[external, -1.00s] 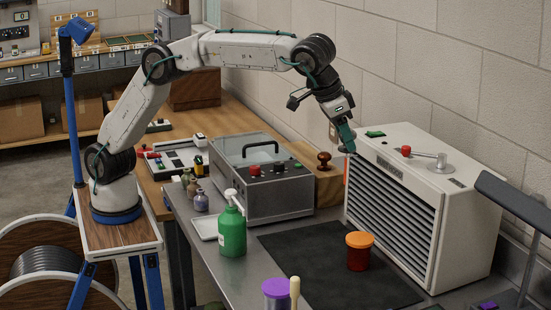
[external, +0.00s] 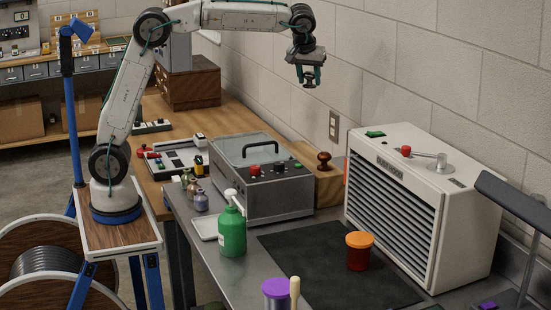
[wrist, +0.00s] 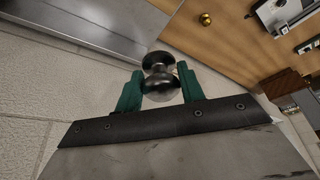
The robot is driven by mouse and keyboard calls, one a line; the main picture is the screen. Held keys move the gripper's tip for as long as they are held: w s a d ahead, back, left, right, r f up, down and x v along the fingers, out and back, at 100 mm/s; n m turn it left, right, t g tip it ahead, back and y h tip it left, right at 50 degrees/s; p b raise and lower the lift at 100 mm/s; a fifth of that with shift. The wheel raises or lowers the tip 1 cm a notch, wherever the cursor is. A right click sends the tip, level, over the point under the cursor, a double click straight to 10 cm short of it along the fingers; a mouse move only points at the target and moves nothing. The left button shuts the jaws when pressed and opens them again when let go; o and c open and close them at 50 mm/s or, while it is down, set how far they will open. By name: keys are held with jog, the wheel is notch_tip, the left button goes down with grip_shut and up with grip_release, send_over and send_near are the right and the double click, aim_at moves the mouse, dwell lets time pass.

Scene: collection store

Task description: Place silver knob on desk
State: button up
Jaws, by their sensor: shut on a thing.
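My gripper (external: 309,75) is raised high above the back of the metal bench, near the wall, with its green fingers pointing down. It is shut on the silver knob (external: 310,85), which hangs clear of every surface. In the wrist view, the shiny rounded knob (wrist: 160,76) sits between the two green fingers of my gripper (wrist: 160,88). The wooden desk (external: 222,118) stands behind and to the left of the metal bench, and its top also shows in the wrist view (wrist: 220,45).
On the metal bench (external: 268,275) stand a grey lidded machine (external: 262,200), a green pump bottle (external: 232,232), an orange-lidded jar (external: 359,252) and a white louvred unit (external: 450,205). A wooden drawer box (external: 193,85) stands on the desk. A brass ball (wrist: 205,19) shows in the wrist view.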

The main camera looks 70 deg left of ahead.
jog(key=s+a+f+n+g+y, duration=0.15)
jog(key=s+a+n, duration=0.25)
jog(key=s+a, duration=0.75)
jog(key=s+a+f+n+g, duration=0.15)
jog(key=s+a+n, duration=0.3)
jog(key=a, duration=1.45)
jog(key=shift+w+d+f, duration=0.1)
jog(key=shift+w+f, duration=0.1)
jog(key=shift+f, duration=6.6)
jog(key=shift+w+a+f, duration=0.1)
jog(key=shift+w+f, duration=0.15)
jog(key=shift+f, duration=6.55)
jog(key=shift+w+d+f, duration=0.1)
jog(key=shift+w+f, duration=0.1)
jog(key=shift+f, duration=6.6)
jog(key=shift+f, duration=0.15)
jog(key=o, duration=1.2)
